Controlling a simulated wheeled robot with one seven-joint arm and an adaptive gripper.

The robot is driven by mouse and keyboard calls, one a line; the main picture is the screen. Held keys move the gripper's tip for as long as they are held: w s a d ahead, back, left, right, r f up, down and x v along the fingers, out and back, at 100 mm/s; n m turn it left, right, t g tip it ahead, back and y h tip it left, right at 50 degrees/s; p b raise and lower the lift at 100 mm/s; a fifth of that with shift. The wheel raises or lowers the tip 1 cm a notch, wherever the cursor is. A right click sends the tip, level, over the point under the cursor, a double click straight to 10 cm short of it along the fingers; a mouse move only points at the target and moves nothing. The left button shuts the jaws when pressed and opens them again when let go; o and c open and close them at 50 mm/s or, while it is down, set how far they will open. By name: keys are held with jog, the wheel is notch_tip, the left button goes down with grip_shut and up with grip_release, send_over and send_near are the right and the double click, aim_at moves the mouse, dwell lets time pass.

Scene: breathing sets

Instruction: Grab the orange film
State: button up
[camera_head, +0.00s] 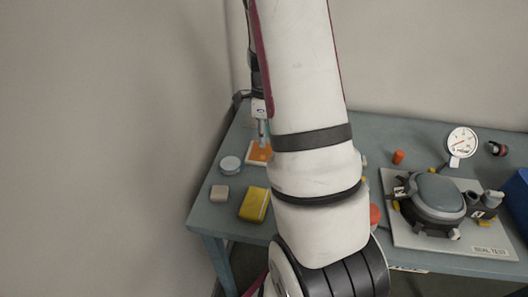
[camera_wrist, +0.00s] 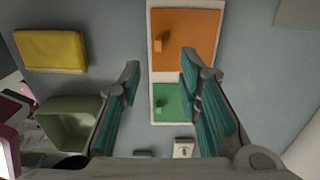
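The orange film (camera_wrist: 196,28) is a flat orange square with a small raised orange tab (camera_wrist: 158,46), lying on a white backing. A green film (camera_wrist: 174,97) with a similar tab lies beside it, nearer my gripper's base in the wrist view. The orange tab shows just beyond the fingertips. In the head view the orange film (camera_head: 258,153) is on the blue-grey table's left part, partly covered by my gripper and arm.
A seal test board (camera_head: 412,233) with a mask stands at right, near a gauge (camera_head: 462,141). A greenish bin (camera_wrist: 68,119) is left of my fingers.

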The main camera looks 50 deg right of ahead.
aim_at(257, 153)
jog(key=shift+w+a+f+p, duration=0.1)
jog(key=shift+f+p, duration=0.15)
jog(key=shift+f, duration=1.65)
jog(key=shift+a+f+p, duration=0.1)
jog(key=shift+f+p, duration=0.15)
jog(key=shift+f, duration=1.65)
grip_shut()
